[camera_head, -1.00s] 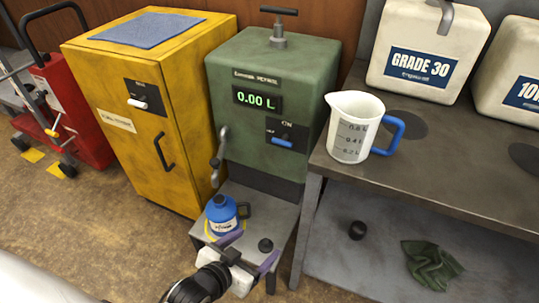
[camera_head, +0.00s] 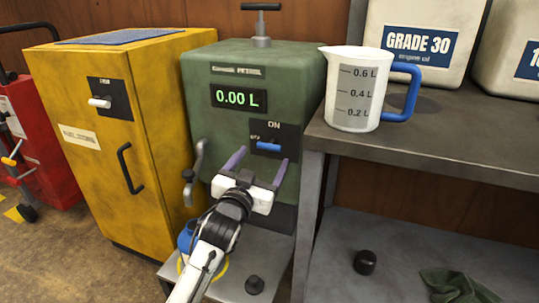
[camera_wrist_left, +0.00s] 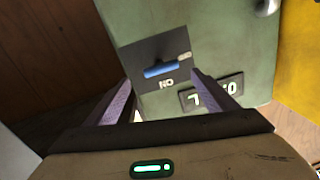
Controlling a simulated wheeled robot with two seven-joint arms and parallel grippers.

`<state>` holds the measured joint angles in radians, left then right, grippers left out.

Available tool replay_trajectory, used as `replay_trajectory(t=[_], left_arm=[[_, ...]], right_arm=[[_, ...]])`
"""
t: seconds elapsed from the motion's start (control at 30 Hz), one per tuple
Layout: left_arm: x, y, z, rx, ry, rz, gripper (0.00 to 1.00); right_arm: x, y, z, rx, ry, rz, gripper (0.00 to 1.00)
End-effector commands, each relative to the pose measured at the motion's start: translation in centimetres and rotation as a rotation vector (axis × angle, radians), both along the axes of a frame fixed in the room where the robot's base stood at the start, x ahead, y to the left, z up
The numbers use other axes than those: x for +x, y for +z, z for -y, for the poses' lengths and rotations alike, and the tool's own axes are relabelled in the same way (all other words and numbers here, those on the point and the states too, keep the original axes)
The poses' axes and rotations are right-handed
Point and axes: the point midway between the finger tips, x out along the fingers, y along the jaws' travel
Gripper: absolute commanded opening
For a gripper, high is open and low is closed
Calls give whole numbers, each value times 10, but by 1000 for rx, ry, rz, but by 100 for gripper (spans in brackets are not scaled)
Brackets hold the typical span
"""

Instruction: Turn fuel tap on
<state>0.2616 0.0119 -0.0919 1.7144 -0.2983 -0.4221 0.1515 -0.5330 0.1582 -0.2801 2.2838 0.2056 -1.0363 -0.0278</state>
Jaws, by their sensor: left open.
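The fuel tap (camera_head: 268,146) is a blue lever on a dark plate on the front of the green fuel dispenser (camera_head: 225,155). It lies level, beside a small OFF mark, with ON printed above it. In the left wrist view the blue lever (camera_wrist_left: 160,70) shows between and beyond the fingers, with ON upside down below it. My left gripper (camera_head: 259,162) is open and empty, its two purple fingers pointing at the plate just below the lever. I cannot tell whether they touch the dispenser. My right gripper is not in view.
The display (camera_head: 238,98) reads 0.00 L. A crank handle (camera_head: 192,175) sticks out left of my gripper. A measuring jug (camera_head: 352,95) stands on the bench (camera_head: 440,150) at right. A yellow cabinet (camera_head: 100,160) stands left.

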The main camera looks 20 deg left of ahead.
Motion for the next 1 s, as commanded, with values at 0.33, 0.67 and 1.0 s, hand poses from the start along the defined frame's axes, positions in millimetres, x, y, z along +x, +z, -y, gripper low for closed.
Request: replay_trajectory(t=[0.33, 0.67, 1.0], left_arm=[[59, -3, -2, 0, -1, -1, 78], [70, -1, -2, 0, -1, -1, 78], [70, -1, -1, 0, -3, -2, 45]], right_arm=[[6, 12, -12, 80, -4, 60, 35], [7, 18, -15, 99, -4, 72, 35], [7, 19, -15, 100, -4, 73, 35]])
